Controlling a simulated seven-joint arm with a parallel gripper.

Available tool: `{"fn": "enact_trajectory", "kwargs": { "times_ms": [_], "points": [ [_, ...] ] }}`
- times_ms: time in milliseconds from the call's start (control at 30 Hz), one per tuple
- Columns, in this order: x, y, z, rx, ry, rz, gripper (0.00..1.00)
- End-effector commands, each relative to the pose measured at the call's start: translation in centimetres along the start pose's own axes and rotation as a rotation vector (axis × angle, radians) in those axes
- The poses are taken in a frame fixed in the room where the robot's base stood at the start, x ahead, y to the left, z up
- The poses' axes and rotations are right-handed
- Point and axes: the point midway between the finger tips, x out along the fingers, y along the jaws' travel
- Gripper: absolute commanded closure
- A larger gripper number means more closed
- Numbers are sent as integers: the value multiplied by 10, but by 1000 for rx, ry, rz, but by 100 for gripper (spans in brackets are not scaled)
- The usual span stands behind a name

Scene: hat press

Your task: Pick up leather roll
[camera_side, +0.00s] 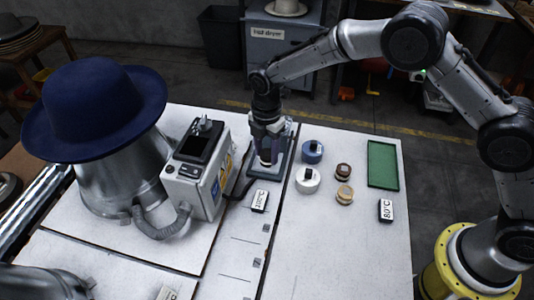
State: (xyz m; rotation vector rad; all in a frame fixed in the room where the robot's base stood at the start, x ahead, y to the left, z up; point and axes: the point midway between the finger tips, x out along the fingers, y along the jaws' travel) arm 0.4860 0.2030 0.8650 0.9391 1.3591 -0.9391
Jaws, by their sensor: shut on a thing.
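My gripper (266,158) points down at a grey-blue stand (285,158) at the back middle of the white table. It is shut on a small dark thing between its fingers, mostly hidden by them; I cannot tell what it is. Two small round brown pieces, one dark (343,171) and one with a tan top (345,194), sit on the table to the right, apart from the gripper. They may be leather rolls, but they are too small to be sure.
A blue roll (312,153) and a white roll (308,181) stand right of the gripper. A green tray (382,164) and an 80°C block (386,211) lie further right. A control box (198,172) and a blue hat (95,105) on a metal form stand left. The front right table is clear.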

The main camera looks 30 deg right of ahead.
Motion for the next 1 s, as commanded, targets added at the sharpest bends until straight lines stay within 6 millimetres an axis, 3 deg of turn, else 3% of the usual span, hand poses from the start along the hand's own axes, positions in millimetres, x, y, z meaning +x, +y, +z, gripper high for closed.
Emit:
{"fn": "enact_trajectory", "kwargs": {
  "times_ms": [167,367,633,800,1000],
  "points": [
    [-10,1,0,0,0,4,100],
    [-37,-2,0,0,0,4,100],
    [-94,-52,2,0,0,5,100],
    [-109,-90,3,0,0,2,100],
    [-122,-121,4,0,0,2,100]
  ]
}}
